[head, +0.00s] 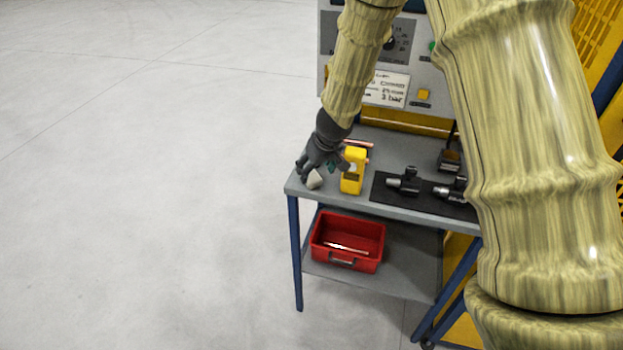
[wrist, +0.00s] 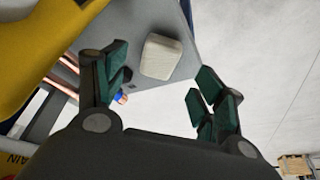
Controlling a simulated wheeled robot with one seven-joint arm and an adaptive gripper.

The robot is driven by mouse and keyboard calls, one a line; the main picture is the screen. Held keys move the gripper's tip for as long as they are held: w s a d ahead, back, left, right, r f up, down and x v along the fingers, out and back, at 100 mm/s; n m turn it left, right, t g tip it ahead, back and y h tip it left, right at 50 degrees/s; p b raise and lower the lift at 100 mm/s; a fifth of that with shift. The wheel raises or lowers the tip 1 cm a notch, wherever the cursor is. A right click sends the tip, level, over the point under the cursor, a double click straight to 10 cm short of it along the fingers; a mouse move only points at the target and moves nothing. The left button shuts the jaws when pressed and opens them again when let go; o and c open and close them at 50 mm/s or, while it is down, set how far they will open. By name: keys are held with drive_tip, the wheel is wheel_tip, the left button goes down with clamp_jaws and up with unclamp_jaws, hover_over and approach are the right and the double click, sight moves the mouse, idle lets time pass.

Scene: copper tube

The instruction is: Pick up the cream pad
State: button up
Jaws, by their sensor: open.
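The cream pad (wrist: 160,57) is a small rounded block lying on the grey tabletop near its corner. It shows in the head view (head: 315,179) at the left end of the table, partly hidden by my gripper. My gripper (head: 314,172) is open and empty just above the pad. In the wrist view, its green-padded fingers (wrist: 160,90) stand apart, with the pad ahead of the gap between them and nearer the left finger. I cannot tell whether a finger touches the pad.
A yellow device (head: 353,171) stands close to the right of my gripper. Copper tubes (wrist: 62,78) lie behind. A black mat (head: 424,205) holds dark tools (head: 405,181). A red bin (head: 347,226) sits on the lower shelf. The table edge (head: 335,202) is close; open floor lies left.

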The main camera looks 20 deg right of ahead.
sight(312, 175)
drive_tip(key=shift+w+a+f+p, duration=0.1)
drive_tip(key=shift+w+f+p, duration=0.25)
drive_tip(key=shift+f, duration=0.15)
drive_tip(key=shift+x, duration=1.75)
drive_tip(key=shift+w, duration=0.1)
drive_tip(key=shift+c, duration=0.4)
drive_tip(key=c, duration=1)
drive_tip(key=shift+r, duration=0.2)
drive_tip(key=shift+r, duration=1.55)
drive_tip(key=shift+s+a+b, duration=0.15)
drive_tip(key=shift+s+b, duration=0.2)
drive_tip(key=shift+s, duration=0.25)
drive_tip(key=s+a+r+b, duration=0.1)
drive_tip(key=s+a+b, duration=0.2)
drive_tip(key=s, duration=1.1)
drive_tip(key=b, duration=0.2)
drive_tip(key=shift+a+r+b, duration=0.2)
drive_tip(key=shift+r+b, duration=0.1)
drive_tip(key=shift+b, duration=0.1)
drive_tip(key=shift+s, duration=0.15)
